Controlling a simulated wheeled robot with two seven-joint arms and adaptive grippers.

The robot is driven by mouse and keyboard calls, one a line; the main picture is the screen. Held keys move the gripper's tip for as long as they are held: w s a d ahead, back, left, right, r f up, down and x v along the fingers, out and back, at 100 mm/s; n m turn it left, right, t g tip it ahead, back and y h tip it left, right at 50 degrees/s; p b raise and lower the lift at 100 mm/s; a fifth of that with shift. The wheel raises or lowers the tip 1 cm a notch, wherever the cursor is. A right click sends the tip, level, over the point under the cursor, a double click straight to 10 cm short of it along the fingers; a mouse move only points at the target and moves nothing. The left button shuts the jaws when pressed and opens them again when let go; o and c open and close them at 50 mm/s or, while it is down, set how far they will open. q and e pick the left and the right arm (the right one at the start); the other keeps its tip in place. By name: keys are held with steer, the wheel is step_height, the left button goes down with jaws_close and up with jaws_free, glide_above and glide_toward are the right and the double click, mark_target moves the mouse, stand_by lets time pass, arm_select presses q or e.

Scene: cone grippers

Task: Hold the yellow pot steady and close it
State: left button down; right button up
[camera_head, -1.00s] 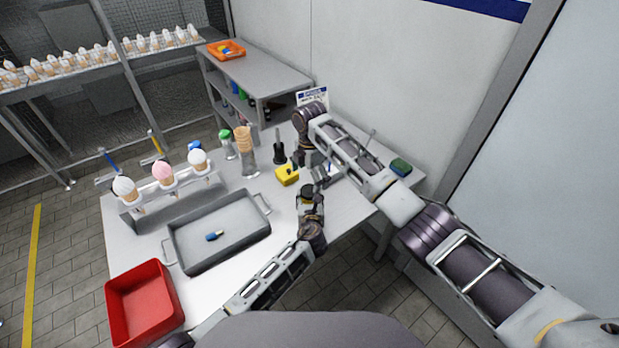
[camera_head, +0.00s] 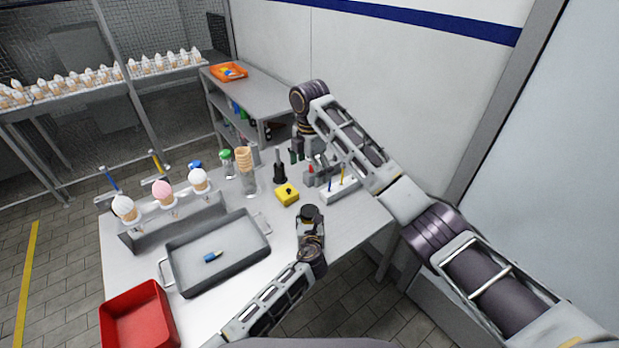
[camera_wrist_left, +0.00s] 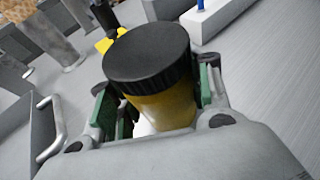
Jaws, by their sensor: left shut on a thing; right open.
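The yellow pot (camera_wrist_left: 165,108) has a wide black lid (camera_wrist_left: 148,55) sitting on it in the left wrist view; how tightly it is closed I cannot tell. My left gripper (camera_wrist_left: 160,105) is shut around the pot's sides, with green pads at both sides. In the head view the black lid (camera_head: 309,212) faces up at the gripper's end, over the front part of the table. My right gripper (camera_head: 297,156) is open and empty, apart from the pot, farther back over the table. Its fingers are small in the picture.
A yellow block (camera_head: 287,194) lies between the pot and a black stand (camera_head: 280,169). A white holder (camera_head: 340,190) stands to the right. A grey tray (camera_head: 190,285), a red bin (camera_head: 140,318) and an ice-cream rack (camera_head: 175,224) are on the left.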

stand_by(0.3)
arm_select(q)
steer(key=c, duration=0.6)
jaws_free()
steer(key=shift+o, duration=0.2)
steer(key=shift+s, duration=0.15)
steer(key=shift+v, duration=5.85)
